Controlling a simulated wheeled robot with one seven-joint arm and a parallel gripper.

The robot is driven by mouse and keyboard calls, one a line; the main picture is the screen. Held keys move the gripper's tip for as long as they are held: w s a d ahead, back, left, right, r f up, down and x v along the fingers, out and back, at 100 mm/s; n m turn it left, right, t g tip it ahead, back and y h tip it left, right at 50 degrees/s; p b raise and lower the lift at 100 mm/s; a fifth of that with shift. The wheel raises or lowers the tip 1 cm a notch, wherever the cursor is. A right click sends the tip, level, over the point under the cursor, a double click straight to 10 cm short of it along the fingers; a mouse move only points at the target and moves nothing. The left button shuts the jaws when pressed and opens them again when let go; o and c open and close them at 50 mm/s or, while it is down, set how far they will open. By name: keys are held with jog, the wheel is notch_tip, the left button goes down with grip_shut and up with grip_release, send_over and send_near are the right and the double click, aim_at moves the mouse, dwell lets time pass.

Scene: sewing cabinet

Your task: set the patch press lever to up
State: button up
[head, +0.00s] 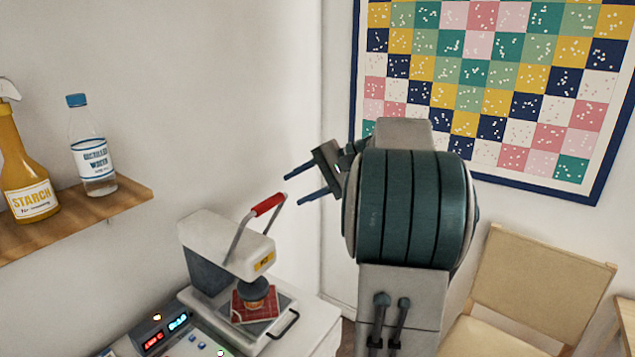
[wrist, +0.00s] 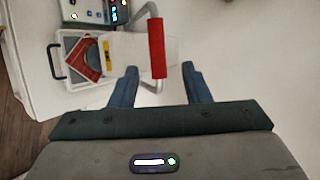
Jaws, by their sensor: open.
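The patch press (head: 222,243) is a white and grey machine on the white counter at lower centre. Its lever is a bent metal frame with a red grip (head: 268,204), standing above the press head and slanting to the right. My gripper (head: 293,188) is open and empty, just above and right of the red grip. In the wrist view the red grip (wrist: 157,47) stands in line with the gap between my fingertips (wrist: 159,69), its near end appearing between them. I cannot tell whether any finger touches it. A red patch (head: 252,304) lies under the press head.
A control panel with lit displays (head: 165,337) stands left of the press. A wooden shelf (head: 120,203) at left holds a starch bottle (head: 28,170) and a water bottle (head: 91,150). A chair (head: 535,290) is at right. A quilt (head: 490,90) hangs behind my arm.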

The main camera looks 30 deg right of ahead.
jog(key=shift+v, duration=2.25)
jog(key=shift+a, duration=0.1)
jog(key=s+a+f+n+g+h, duration=0.2)
jog(key=s+a+f, duration=0.1)
jog(key=a, duration=0.4)
jog(key=s+a+f+n+g+h, duration=0.1)
jog(key=s+a+f+g, duration=0.2)
jog(key=a, duration=0.4)
jog(key=s+a+f+n+h, duration=0.3)
jog(key=s+f+n, duration=0.1)
jog(key=s+f, duration=0.2)
jog(key=s+a+f+n+t+h, duration=0.1)
jog(key=s+a+f+n+h, duration=0.2)
jog(key=s+f, duration=0.3)
jog(key=shift+s+a+n, duration=0.4)
jog(key=shift+s+a, duration=0.1)
jog(key=shift+s, duration=0.55)
